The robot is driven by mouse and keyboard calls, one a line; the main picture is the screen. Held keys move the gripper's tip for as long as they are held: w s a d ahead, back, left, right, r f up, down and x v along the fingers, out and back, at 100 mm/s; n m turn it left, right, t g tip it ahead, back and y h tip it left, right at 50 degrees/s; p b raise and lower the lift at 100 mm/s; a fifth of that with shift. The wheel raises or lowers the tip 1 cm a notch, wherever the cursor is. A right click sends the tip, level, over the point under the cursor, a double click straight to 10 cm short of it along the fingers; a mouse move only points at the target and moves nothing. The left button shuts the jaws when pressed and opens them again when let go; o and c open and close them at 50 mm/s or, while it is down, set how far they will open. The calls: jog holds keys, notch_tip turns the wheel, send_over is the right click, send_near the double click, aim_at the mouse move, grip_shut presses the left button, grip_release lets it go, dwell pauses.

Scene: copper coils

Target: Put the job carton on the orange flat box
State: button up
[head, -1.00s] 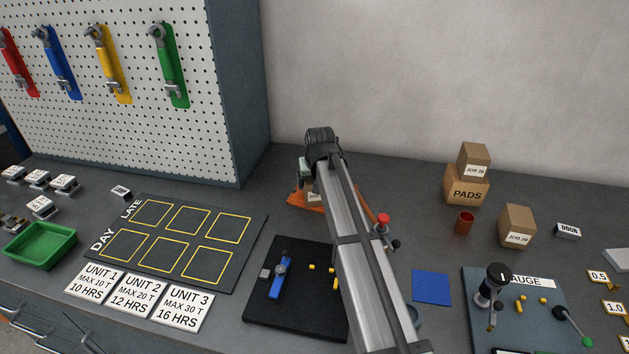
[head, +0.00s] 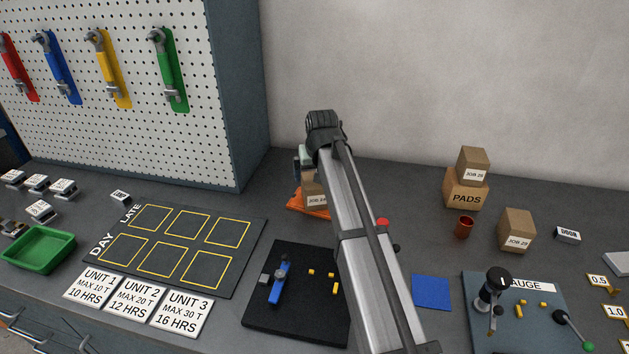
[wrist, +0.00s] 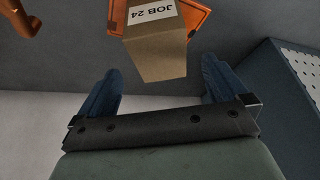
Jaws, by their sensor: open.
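A brown job carton (head: 316,192) with a white label stands on the orange flat box (head: 297,204), partly hidden behind my arm in the head view. In the wrist view the carton (wrist: 157,52) reads JOB 24 and rests on the orange flat box (wrist: 196,18), whose corners show around it. My gripper (wrist: 160,80) is open, with its two blue fingers apart and clear of the carton's sides. In the head view my gripper (head: 303,166) is just above the carton, and its fingertips are mostly hidden.
A small labelled carton (head: 473,166) sits on the PADS box (head: 466,190), and another (head: 517,230) stands to their right. The pegboard cabinet (head: 237,90) rises at the left. A black mat with a blue tool (head: 278,280) lies in front.

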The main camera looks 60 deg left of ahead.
jog(key=shift+v, duration=2.35)
